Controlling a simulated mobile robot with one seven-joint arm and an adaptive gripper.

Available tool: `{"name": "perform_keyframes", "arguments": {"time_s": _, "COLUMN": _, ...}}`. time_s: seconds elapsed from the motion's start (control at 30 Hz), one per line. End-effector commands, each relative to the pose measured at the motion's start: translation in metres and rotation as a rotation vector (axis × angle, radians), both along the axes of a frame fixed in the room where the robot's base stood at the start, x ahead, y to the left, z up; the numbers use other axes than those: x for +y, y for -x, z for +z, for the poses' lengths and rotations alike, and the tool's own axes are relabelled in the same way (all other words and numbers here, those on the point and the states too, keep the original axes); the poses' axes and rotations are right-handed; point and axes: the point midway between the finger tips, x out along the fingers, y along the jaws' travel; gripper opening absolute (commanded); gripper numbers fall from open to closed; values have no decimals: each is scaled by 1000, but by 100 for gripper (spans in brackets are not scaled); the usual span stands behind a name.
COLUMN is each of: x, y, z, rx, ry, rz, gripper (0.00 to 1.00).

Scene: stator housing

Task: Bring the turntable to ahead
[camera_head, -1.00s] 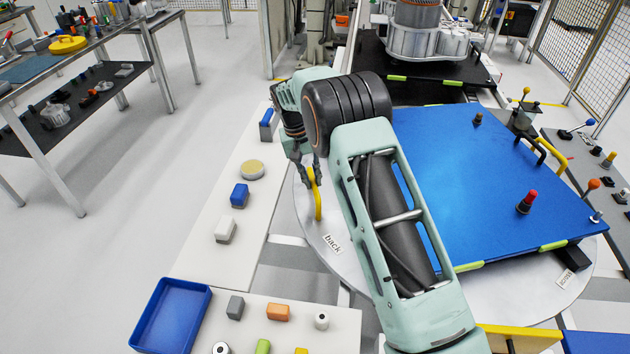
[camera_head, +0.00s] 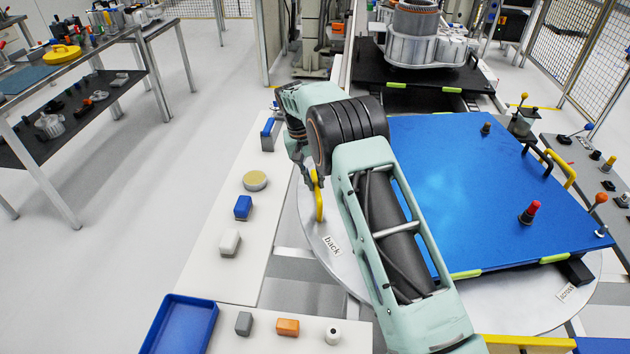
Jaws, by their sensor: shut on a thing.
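The turntable is a round silver disc (camera_head: 345,272) with a blue plate (camera_head: 455,165) on top. A "back" label (camera_head: 332,246) lies near its left rim, and another label (camera_head: 567,291), hard to read, lies at its right. A yellow handle (camera_head: 319,206) stands up at the disc's left edge. My gripper (camera_head: 316,181) is shut on the upper part of this handle. My arm hides the middle left of the disc and part of the plate.
A white bench (camera_head: 215,275) with small blocks runs along the left, with a blue tray (camera_head: 180,325) in front. A stator housing (camera_head: 415,45) stands on a black plate behind. A red-topped knob (camera_head: 530,212) and levers (camera_head: 600,200) stand at right.

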Motion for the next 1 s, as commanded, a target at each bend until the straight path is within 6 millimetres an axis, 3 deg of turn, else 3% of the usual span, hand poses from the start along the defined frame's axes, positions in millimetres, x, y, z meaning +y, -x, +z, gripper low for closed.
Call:
{"name": "perform_keyframes", "arguments": {"time_s": 0.1, "x": 1, "y": 0, "z": 1, "rx": -1, "ry": -1, "rz": 0, "gripper": 0}}
{"name": "perform_keyframes", "arguments": {"time_s": 0.13, "x": 1, "y": 0, "z": 1, "rx": -1, "ry": -1, "rz": 0, "gripper": 15}}
{"name": "perform_keyframes", "arguments": {"time_s": 0.3, "x": 0, "y": 0, "z": 0, "rx": -1, "ry": -1, "rz": 0, "gripper": 30}}
{"name": "perform_keyframes", "arguments": {"time_s": 0.67, "x": 2, "y": 0, "z": 8, "rx": -2, "ry": -1, "rz": 0, "gripper": 30}}
{"name": "perform_keyframes", "arguments": {"time_s": 1.0, "x": 15, "y": 2, "z": 75, "rx": -4, "ry": -3, "rz": 2, "gripper": 30}}
